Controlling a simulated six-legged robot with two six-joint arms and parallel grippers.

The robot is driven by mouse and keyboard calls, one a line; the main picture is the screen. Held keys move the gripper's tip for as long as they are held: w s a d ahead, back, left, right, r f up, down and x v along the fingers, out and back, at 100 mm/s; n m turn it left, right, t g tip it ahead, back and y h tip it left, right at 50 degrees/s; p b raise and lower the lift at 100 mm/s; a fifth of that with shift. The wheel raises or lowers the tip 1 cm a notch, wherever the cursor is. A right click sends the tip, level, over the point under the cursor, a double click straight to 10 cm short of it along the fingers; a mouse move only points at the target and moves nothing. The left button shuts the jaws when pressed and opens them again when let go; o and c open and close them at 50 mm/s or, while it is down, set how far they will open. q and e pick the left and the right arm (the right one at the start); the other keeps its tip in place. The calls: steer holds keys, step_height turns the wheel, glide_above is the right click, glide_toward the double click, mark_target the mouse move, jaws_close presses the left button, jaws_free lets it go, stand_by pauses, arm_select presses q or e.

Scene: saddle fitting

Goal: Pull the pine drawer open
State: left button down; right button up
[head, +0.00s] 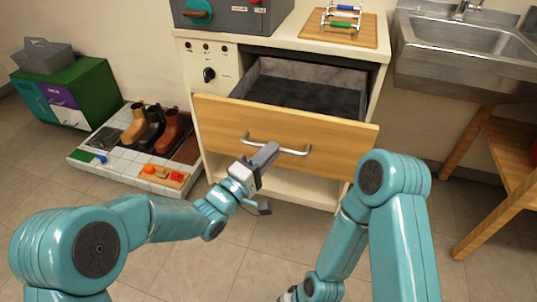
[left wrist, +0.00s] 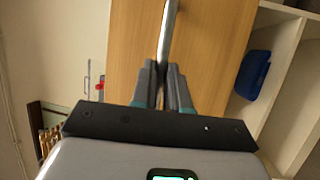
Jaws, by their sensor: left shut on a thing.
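The pine drawer (head: 340,140) stands out from the cream cabinet, with its dark grey inside showing and empty as far as I see. Its silver bar handle (head: 295,151) runs across the front. My left gripper (head: 265,156) is shut on the handle near its left part. In the left wrist view the fingers of the left gripper (left wrist: 163,75) close around the handle (left wrist: 171,30), in front of the pine drawer front (left wrist: 215,50). My right arm hangs down at the right, and only a scrap of its gripper end shows at the bottom edge, too little to read.
An open shelf (head: 290,188) lies below the drawer, and a blue object (left wrist: 253,73) shows there in the left wrist view. A tray with boots (head: 150,130) stands on the floor at left. A metal sink (head: 455,45) is at right. The floor before the cabinet is clear.

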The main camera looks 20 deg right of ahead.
arm_select(q)
steer(key=shift+w, duration=0.1)
steer(key=c, duration=1.1)
jaws_free()
steer(key=shift+d, duration=0.1)
steer(key=p+v, duration=0.2)
steer(key=v, duration=1.4)
